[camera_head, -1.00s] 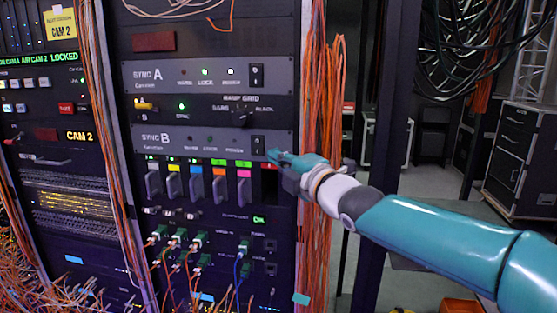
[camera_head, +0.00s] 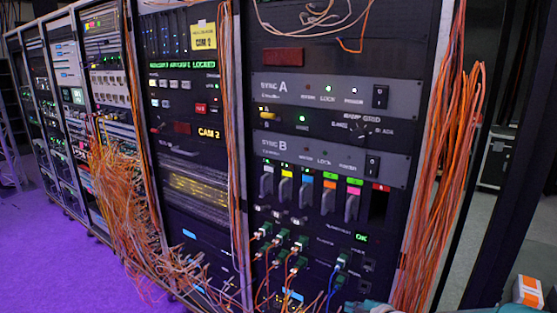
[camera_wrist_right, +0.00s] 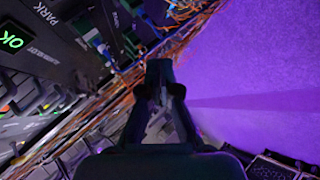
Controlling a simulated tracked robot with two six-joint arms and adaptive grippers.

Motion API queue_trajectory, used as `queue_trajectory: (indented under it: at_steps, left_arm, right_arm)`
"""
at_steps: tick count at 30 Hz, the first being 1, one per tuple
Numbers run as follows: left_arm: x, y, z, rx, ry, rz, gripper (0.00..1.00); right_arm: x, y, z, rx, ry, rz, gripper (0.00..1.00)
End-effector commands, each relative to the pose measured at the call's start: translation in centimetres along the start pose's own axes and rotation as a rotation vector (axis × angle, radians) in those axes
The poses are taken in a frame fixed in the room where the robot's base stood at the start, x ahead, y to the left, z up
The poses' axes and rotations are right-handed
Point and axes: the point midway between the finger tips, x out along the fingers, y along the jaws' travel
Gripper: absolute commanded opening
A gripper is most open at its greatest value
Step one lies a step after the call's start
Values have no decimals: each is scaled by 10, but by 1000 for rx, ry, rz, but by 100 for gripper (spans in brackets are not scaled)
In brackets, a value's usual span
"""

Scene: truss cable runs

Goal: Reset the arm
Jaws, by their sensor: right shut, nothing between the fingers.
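My right gripper (camera_head: 368,306) shows only as a small teal part at the bottom edge of the head view, below the rack's lower panel. In the right wrist view the dark fingers (camera_wrist_right: 165,82) are together with nothing held, and purple floor lies beyond them. The equipment rack (camera_head: 333,203) with the SYNC A panel (camera_head: 335,95) and SYNC B panel (camera_head: 330,155) stands in front of me. The gripper is apart from the SYNC B panel. My left gripper is not in view.
Orange cable bundles (camera_head: 440,190) hang at the rack's right side. Tangled orange cables (camera_head: 125,205) spill out at the left racks. Green plugs with cables (camera_head: 282,235) sit low on the rack. An orange-and-white box (camera_head: 527,293) is at lower right. The purple floor (camera_head: 60,255) at left is clear.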

Motion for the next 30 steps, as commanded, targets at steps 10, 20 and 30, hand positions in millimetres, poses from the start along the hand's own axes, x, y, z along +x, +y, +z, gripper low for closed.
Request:
queue_trajectory:
  at_steps: [10, 20, 30]
  left_arm:
    - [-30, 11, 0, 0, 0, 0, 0]
    - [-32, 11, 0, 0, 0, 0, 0]
    - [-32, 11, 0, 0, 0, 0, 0]
  right_arm:
    - [-30, -268, -8, 779, -209, -530, 0]
    - [-116, -383, -26, 1588, -701, -632, 0]
    - [-114, -381, -25, 1725, -757, -582, 0]
